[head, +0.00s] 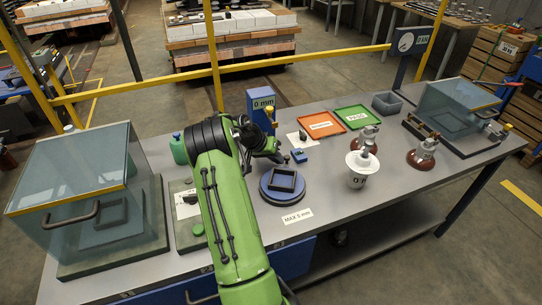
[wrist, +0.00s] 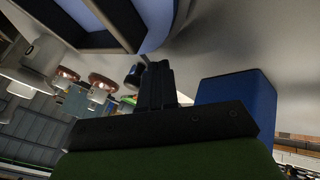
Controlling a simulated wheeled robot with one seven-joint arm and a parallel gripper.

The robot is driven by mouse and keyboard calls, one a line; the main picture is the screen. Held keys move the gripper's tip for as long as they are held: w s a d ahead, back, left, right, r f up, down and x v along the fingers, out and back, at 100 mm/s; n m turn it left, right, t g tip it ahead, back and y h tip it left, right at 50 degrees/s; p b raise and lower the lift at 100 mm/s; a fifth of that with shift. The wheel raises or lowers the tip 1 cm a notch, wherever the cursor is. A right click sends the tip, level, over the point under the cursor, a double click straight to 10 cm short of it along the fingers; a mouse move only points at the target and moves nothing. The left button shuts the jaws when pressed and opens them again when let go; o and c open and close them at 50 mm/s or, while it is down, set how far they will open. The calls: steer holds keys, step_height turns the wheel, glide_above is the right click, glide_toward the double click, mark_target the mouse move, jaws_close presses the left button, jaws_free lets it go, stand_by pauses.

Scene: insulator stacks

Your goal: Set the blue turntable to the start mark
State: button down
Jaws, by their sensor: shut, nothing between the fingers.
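The blue turntable (head: 266,191) sits on the grey bench, right of my green arm in the head view. A dark square frame stands on top of it. In the wrist view part of the turntable (wrist: 155,18) and its dark frame fill the top left, close to my fingers. My gripper (wrist: 154,72) is shut and empty, its dark fingers together just beside the turntable; I cannot tell whether they touch it. In the head view the gripper is small and dark, behind the turntable. I cannot make out a start mark in either view.
A blue post marked 0 mm (head: 262,99) stands behind my gripper. A white insulator piece (head: 361,163) and metal-capped brown insulators (head: 424,155) stand to the right. Orange (head: 320,124) and green (head: 353,117) trays lie behind. A clear-walled box (head: 75,180) is at left.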

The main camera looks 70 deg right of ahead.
mark_target(286, 156)
steer(key=s+m, duration=0.1)
steer(key=s+d+m+g+y+p, duration=0.1)
steer(key=m, duration=0.1)
steer(key=shift+s+d, duration=0.2)
steer(key=shift+s, duration=0.5)
